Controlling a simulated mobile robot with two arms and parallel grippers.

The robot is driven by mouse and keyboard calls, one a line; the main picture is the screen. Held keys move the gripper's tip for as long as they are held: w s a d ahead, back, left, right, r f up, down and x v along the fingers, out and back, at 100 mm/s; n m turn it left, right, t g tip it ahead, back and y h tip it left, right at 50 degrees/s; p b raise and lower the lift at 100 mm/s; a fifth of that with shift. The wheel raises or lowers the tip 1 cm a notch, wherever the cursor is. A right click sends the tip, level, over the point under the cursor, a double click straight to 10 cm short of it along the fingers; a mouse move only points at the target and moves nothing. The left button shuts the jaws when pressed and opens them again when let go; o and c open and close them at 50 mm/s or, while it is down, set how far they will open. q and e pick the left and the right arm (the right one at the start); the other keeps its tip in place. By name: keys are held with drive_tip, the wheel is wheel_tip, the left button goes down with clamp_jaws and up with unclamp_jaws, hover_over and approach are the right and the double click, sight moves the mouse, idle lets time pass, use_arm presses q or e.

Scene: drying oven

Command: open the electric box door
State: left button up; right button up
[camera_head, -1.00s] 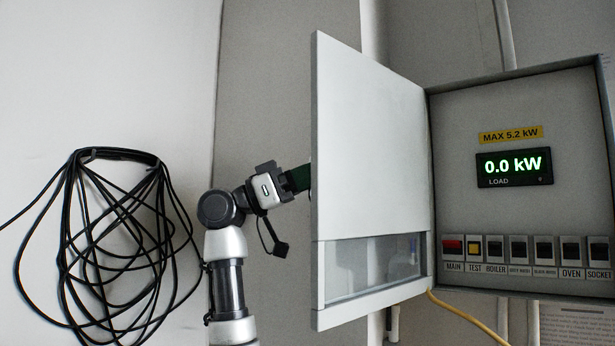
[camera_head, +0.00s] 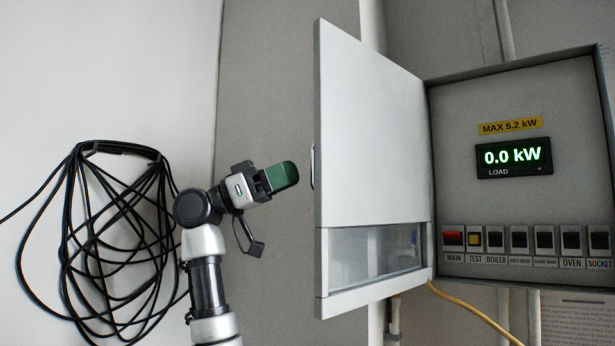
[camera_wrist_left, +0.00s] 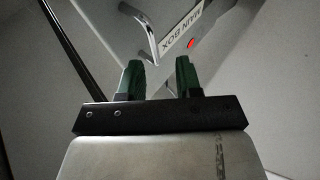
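The electric box door (camera_head: 372,130) stands swung wide open to the left of the box (camera_head: 515,205), with its clear window strip (camera_head: 375,250) at the bottom. The box's inside panel shows a lit display (camera_head: 514,157). The door handle (camera_head: 313,167) shows at the door's left edge; it is also in the left wrist view (camera_wrist_left: 138,28), beside a MAIN BOX label (camera_wrist_left: 180,28). My left gripper (camera_head: 285,177) is left of the door, apart from the handle. In the left wrist view its green fingers (camera_wrist_left: 158,80) are apart with nothing between them. My right gripper is not in view.
A row of labelled switches (camera_head: 525,240) runs along the panel's bottom. A coil of black cable (camera_head: 105,235) hangs on the wall at left. A yellow cable (camera_head: 470,312) runs below the box. Bare wall (camera_head: 270,80) lies between coil and door.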

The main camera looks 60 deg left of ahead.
use_arm(q)
drive_tip(key=b+v, duration=0.1)
drive_tip(key=v, duration=0.4)
drive_tip(key=shift+s+a+f, duration=0.15)
drive_tip(key=shift+s+a, duration=0.05)
drive_tip(key=shift+s, duration=0.05)
idle(0.3)
